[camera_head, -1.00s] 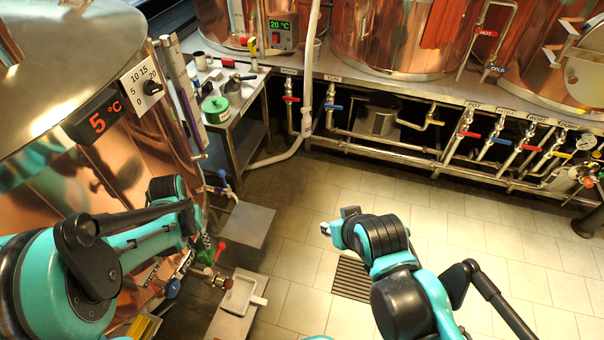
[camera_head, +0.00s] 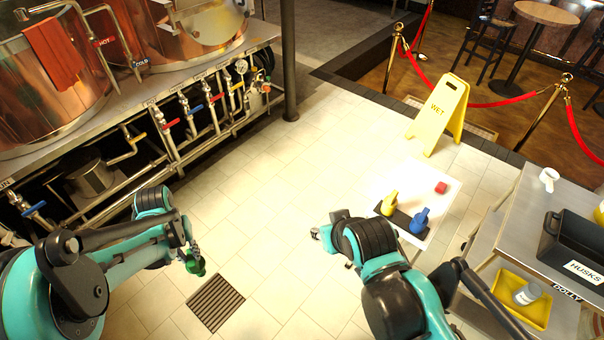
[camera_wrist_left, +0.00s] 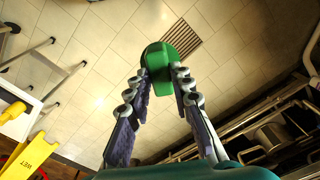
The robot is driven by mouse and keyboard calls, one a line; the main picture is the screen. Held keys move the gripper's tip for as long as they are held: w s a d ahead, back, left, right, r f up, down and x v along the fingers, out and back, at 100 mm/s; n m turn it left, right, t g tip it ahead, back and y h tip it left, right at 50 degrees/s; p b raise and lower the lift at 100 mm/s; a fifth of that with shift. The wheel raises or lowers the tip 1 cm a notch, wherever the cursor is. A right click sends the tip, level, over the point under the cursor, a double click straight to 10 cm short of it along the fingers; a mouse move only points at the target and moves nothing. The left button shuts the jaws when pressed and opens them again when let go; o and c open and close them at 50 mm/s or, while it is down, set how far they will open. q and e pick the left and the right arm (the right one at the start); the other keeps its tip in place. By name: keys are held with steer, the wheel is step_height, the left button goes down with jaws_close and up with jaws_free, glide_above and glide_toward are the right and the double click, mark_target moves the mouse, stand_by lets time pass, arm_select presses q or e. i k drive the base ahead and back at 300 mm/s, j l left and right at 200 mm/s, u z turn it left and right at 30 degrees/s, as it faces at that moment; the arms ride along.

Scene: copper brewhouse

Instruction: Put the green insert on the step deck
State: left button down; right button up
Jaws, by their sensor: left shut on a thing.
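My left gripper (camera_head: 192,248) is shut on the green insert (camera_head: 196,267) and holds it above the tiled floor. In the left wrist view the green insert (camera_wrist_left: 158,58) sits between the fingertips of the left gripper (camera_wrist_left: 162,76). A low white surface (camera_head: 450,189), which looks like the step deck, is right of centre in the head view. A yellow piece (camera_head: 390,203) and a blue piece (camera_head: 421,220) stand on its dark strip, and a red block (camera_head: 440,187) lies behind them. My right gripper (camera_head: 320,234) is near the deck's left side; its fingers are too small to judge.
A yellow wet-floor sign (camera_head: 440,113) stands behind the deck. A steel cart (camera_head: 520,240) with a black husks bin (camera_head: 580,245) and yellow tray (camera_head: 510,297) is at right. Pipes and valves (camera_head: 185,130) line the left. The floor around the drain grate (camera_head: 215,302) is clear.

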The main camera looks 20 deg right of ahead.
mark_target(403, 193)
steer(key=z, duration=0.4)
steer(key=i+z, duration=0.1)
steer(key=z, duration=0.75)
steer(key=i+z, duration=0.15)
steer(key=z, duration=0.7)
steer(key=i+j+z, duration=0.15)
steer(key=i+j, duration=0.85)
steer(key=j, duration=0.1)
